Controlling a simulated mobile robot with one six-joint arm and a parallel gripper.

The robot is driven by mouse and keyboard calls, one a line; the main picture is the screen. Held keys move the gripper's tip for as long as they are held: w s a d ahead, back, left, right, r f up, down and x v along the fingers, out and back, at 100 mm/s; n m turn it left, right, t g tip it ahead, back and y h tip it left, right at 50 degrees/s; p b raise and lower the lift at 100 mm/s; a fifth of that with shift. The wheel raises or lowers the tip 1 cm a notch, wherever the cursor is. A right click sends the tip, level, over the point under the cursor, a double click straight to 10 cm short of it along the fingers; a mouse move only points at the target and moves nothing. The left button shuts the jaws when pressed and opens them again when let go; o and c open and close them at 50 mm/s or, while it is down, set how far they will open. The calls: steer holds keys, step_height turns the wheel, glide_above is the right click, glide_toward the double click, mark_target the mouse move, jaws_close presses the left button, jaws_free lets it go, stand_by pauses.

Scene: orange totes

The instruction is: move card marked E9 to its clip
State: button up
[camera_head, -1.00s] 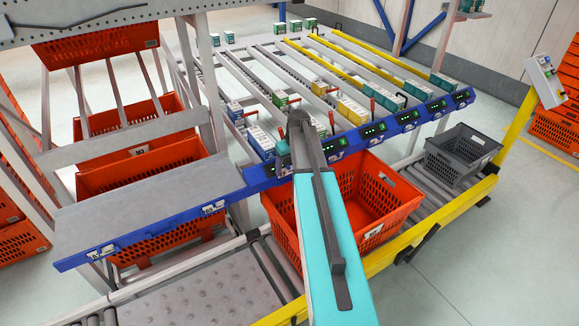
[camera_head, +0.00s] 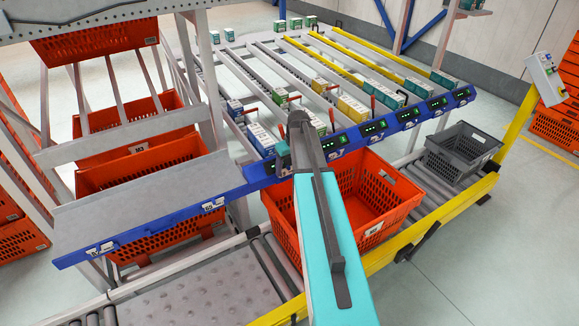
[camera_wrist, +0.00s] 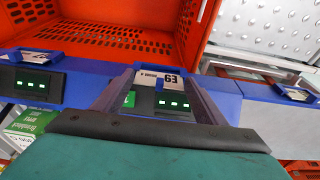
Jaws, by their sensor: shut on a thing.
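The card marked E9 (camera_wrist: 171,80) shows upside down in the wrist view, white with black print. It sits between the two fingers of my gripper (camera_wrist: 157,77), which is shut on it. Card and fingers are at the blue rail (camera_wrist: 90,69), just above a display with green lights (camera_wrist: 173,103). A blue edge shows behind the card; I cannot tell whether the card is seated in a clip there. In the head view my arm (camera_head: 325,240) reaches to the blue rail (camera_head: 262,178) and hides the card and fingers.
An orange tote (camera_head: 385,232) stands on the conveyor below the rail, with a grey tote (camera_head: 462,153) to its right. Flow lanes with boxes (camera_head: 352,108) lie behind the rail. Another card (camera_wrist: 38,57) is on the rail to the left in the wrist view.

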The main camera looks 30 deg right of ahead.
steer(key=shift+f, duration=0.7)
stand_by(0.4)
steer(key=o, duration=0.8)
steer(key=shift+b, duration=0.3)
steer(key=shift+b+v, duration=1.05)
steer(key=shift+v, duration=5.85)
steer(key=shift+a, duration=0.1)
